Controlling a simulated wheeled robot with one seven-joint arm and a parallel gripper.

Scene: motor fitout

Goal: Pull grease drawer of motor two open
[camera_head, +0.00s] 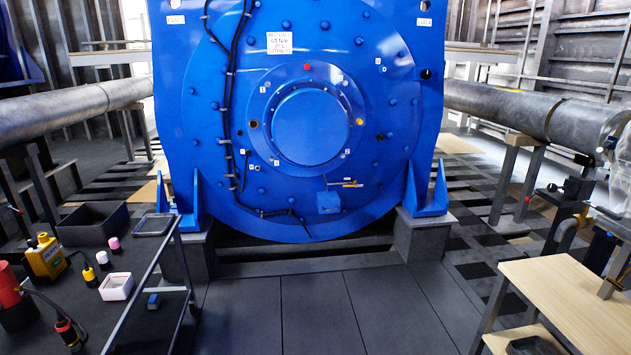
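A large blue motor (205,130) stands upright ahead, its round end face toward me, with a round hub (311,126) in the middle. A small blue box (328,203) sits on the lower face, right of centre. It may be the grease drawer; whether it is open or shut is too small to tell. Just above it is a small lever-like part with a yellow end (350,184). A white label (284,42) on the upper face is too small to read surely. My gripper is not in view.
A dark cart (125,320) at left holds a yellow device (46,257), small bottles, a white tray (117,287) and a black bin (92,225). A wooden bench (570,305) stands at right. Grey pipes flank the motor. The dark floor (320,305) between cart and bench is clear.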

